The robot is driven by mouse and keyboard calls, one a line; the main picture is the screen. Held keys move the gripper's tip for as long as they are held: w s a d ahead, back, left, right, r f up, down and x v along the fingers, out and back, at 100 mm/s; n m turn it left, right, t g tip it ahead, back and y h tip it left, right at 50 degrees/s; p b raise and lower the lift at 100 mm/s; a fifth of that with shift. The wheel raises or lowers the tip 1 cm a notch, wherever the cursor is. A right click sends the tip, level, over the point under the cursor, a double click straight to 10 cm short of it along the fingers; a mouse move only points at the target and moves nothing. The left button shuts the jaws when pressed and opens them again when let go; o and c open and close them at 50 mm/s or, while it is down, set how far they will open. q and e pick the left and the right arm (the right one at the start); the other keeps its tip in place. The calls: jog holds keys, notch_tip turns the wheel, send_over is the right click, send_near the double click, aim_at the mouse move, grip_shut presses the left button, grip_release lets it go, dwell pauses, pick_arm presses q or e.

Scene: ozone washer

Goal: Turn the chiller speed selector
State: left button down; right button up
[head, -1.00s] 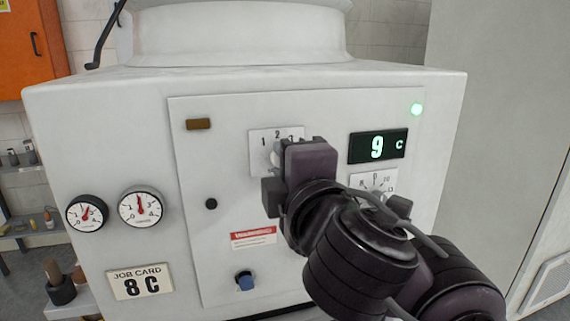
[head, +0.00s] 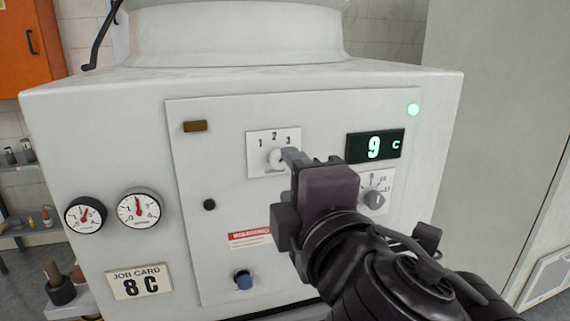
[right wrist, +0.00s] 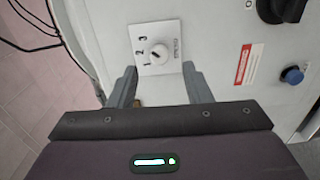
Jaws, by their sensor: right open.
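The speed selector (head: 277,157) is a small pale round knob on a white plate marked 1, 2, 3 on the chiller's front panel. In the right wrist view the selector knob (right wrist: 158,54) shows a short dark mark on its face. My right gripper (head: 294,157) is open and empty, just right of the knob in the head view. In the right wrist view my right gripper's fingers (right wrist: 160,77) are spread below the plate, with the knob ahead between their lines and apart from them. My left gripper is out of view.
A green display (head: 374,146) reads 9 C. A second dial knob (head: 374,199) sits below it, partly behind my right arm. A black knob (right wrist: 284,8) shows in the wrist view.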

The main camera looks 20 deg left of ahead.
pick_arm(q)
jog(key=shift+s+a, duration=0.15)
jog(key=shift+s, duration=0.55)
pick_arm(e)
jog(key=v, duration=0.3)
